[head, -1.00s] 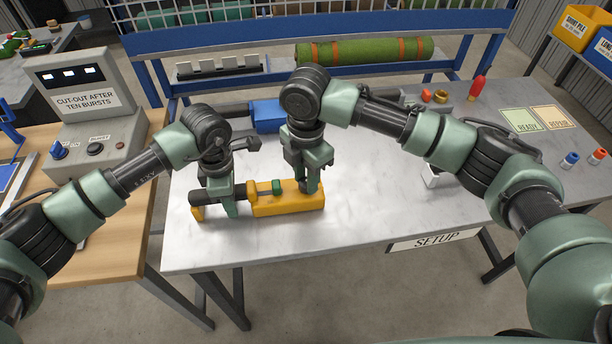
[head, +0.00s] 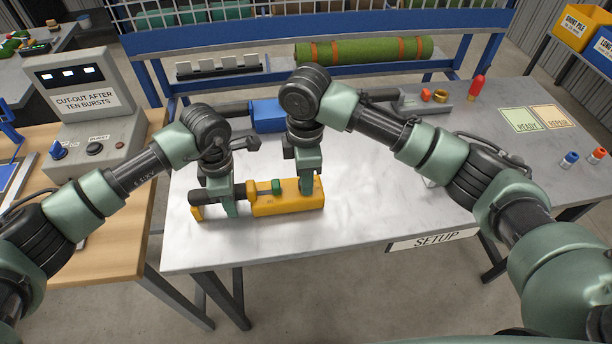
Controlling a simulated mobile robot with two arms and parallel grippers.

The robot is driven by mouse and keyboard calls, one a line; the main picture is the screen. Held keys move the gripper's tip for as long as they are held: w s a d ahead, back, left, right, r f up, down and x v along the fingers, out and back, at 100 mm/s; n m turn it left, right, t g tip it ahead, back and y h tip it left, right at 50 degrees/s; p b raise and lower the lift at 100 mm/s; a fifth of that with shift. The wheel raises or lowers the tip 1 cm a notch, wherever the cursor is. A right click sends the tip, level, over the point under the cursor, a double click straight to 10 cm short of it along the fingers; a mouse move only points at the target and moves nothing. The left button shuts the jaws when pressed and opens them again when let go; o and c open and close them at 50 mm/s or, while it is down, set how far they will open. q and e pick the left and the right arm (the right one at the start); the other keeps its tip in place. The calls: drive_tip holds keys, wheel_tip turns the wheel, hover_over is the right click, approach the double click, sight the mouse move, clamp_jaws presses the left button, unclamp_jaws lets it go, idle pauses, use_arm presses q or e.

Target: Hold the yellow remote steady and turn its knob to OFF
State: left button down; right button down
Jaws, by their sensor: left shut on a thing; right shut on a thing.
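The yellow remote (head: 287,209) lies on the pale setup table (head: 360,225), with a dark grip toward its left end and a green part (head: 277,186) on top. My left gripper (head: 223,208) is shut around the dark grip, left of the yellow body. My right gripper (head: 307,190) points down at the right end of the remote and is shut on the knob there. The fingers hide the knob, so its setting and any OFF mark cannot be read.
A blue tool (head: 267,116) lies behind the remote. A grey tool (head: 428,103), a red bottle (head: 477,89) and the READY card (head: 520,121) are farther right. A control box (head: 90,110) stands on the wooden bench at left. The table's front middle is clear.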

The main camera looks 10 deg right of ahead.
use_arm(q)
drive_tip(key=shift+f, duration=0.15)
use_arm(e)
drive_tip(key=shift+r+m, duration=0.1)
drive_tip(key=shift+m, duration=1)
use_arm(q)
drive_tip(key=shift+s, duration=0.1)
use_arm(e)
drive_tip(key=c, duration=1.1)
unclamp_jaws()
drive_tip(key=shift+o, duration=0.2)
wheel_tip(320, 180, up, 12)
